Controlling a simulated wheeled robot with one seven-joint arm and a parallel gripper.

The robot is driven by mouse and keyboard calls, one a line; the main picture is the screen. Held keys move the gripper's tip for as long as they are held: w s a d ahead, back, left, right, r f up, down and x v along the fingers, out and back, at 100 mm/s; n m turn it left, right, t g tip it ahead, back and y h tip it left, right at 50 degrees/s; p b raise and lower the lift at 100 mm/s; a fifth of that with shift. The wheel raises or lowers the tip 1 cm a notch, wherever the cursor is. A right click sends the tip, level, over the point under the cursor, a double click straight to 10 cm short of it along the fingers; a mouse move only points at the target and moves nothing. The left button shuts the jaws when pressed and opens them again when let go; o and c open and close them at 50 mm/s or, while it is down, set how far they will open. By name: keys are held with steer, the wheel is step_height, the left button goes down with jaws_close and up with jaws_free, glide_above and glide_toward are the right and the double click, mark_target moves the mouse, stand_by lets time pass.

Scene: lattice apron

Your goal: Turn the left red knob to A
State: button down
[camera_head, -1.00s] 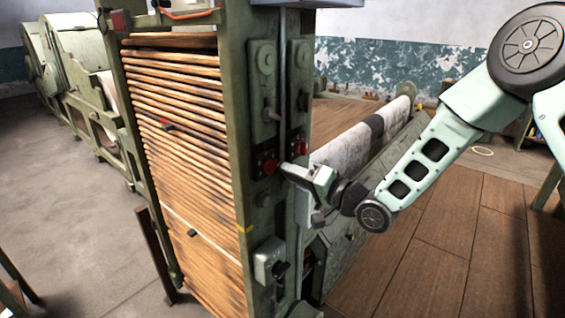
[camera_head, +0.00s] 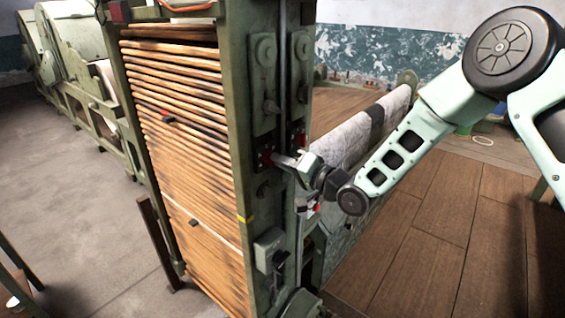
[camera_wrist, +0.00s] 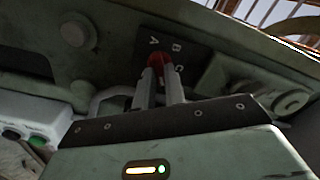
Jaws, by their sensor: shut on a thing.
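The left red knob (camera_head: 264,158) sits on a dark plate on the green machine post in the head view, mostly covered by my gripper (camera_head: 275,158). In the wrist view the red knob (camera_wrist: 158,59) is between the two fingertips of my gripper (camera_wrist: 160,75), which is shut on it. The dark plate (camera_wrist: 200,55) behind it carries white letters A, B and C. A is at the upper left of the knob, B at the upper right and C at the right. I cannot tell which letter the knob points to.
A second red knob (camera_head: 299,140) is on the post to the right, beyond a vertical rail. A grey box with a dark switch (camera_head: 268,250) is lower on the post. A pale cloth roll (camera_head: 350,140) lies behind my wrist. The wooden floor (camera_head: 430,230) at right is open.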

steer(key=shift+f+b, duration=0.15)
steer(key=shift+b, duration=0.25)
steer(key=shift+s+a+f+n+b, duration=0.1)
steer(key=shift+n+b, duration=8.85)
steer(key=shift+b, duration=1.5)
steer(key=shift+s+n+b, duration=0.1)
steer(key=shift+n+b, duration=8.85)
steer(key=shift+b, duration=1.45)
